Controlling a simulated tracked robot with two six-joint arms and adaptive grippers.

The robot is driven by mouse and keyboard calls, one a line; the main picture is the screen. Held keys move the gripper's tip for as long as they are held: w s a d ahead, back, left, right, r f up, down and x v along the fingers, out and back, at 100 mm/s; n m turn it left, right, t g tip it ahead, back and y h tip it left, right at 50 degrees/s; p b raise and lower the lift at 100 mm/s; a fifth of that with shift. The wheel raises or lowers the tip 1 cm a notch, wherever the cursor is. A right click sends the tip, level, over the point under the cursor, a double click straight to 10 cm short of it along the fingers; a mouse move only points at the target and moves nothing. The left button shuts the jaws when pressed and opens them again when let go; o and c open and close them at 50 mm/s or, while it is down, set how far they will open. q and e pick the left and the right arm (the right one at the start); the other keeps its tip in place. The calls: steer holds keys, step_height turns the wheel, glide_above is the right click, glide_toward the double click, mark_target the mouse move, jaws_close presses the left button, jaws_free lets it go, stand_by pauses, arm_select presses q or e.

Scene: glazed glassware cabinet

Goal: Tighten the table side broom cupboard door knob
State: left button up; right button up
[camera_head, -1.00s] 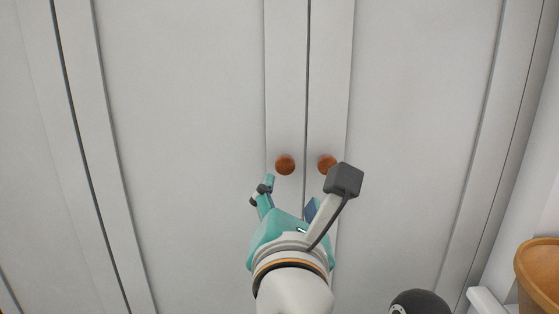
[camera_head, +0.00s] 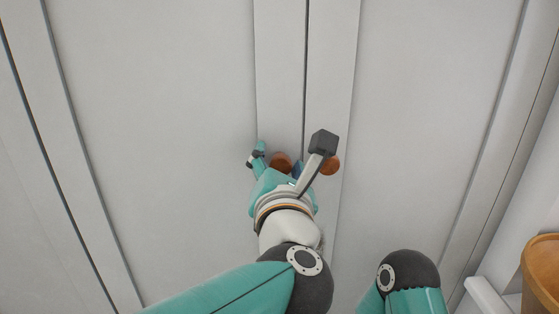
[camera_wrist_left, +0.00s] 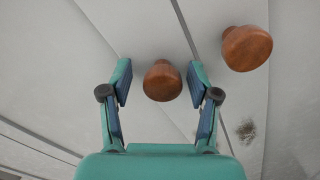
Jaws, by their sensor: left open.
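Two round brown wooden knobs sit side by side on pale grey cupboard doors (camera_head: 200,90), one on each side of the dark seam. The left knob (camera_head: 281,160) is partly hidden by my gripper in the head view. In the left wrist view the left knob (camera_wrist_left: 161,82) shows between the open fingers, with a gap on each side. My left gripper (camera_head: 279,158) is open and reaches up to this knob. The right knob (camera_head: 331,166) is just outside the right finger; it also shows in the left wrist view (camera_wrist_left: 246,48). Which knob is on the table side cannot be told.
A brown rounded vessel (camera_head: 541,272) stands at the right edge, by a white ledge (camera_head: 487,298). Part of my right arm shows at the bottom right, without its gripper. A dark speckled patch (camera_wrist_left: 246,130) shows below the right knob. The door panels are otherwise bare.

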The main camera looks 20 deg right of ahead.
arm_select(q)
steer(key=shift+s+d, duration=0.1)
steer(key=shift+c, duration=0.2)
steer(key=shift+c, duration=1.3)
jaws_close()
steer(key=shift+m, duration=0.4)
steer(key=m, duration=0.2)
steer(key=shift+d+m+p, duration=0.1)
steer(key=shift+m+p, duration=0.2)
steer(key=shift+p, duration=0.1)
steer(key=m+p, duration=0.1)
steer(key=m, duration=0.2)
steer(key=shift+m, duration=0.3)
steer(key=m+p, duration=0.2)
steer(key=m, duration=0.3)
steer(key=shift+f, duration=0.2)
steer(key=shift+s+f, duration=0.1)
